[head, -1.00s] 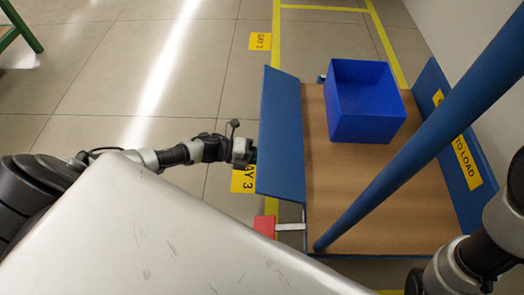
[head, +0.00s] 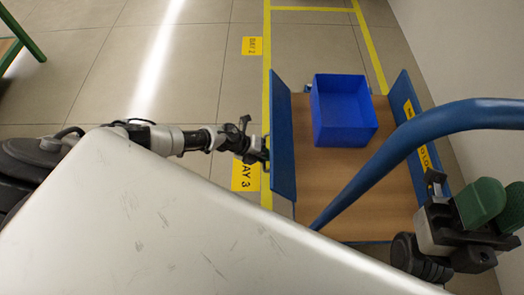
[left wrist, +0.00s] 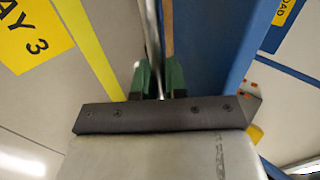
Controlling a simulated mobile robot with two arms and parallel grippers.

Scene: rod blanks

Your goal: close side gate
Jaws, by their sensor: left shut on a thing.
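The side gate (head: 282,130) is a blue panel along the left edge of the cart's wooden deck (head: 385,190). In the head view it stands steep, close to edge-on. My left gripper (head: 264,154) is at its outer side. In the left wrist view, the gripper's green fingers (left wrist: 159,80) are shut on a thin metal bar (left wrist: 152,40) beside the blue panel (left wrist: 215,40). My right gripper (head: 495,208), with green fingers, is at the right edge of the head view, apart from the gate. Whether it is open is unclear.
A blue bin (head: 344,112) stands on the deck. A blue cart handle (head: 400,145) arches across the near side. A blue panel with a yellow label (head: 408,100) bounds the right side. Yellow floor lines (head: 266,60) and bay signs (head: 245,177) lie left; a wall is right.

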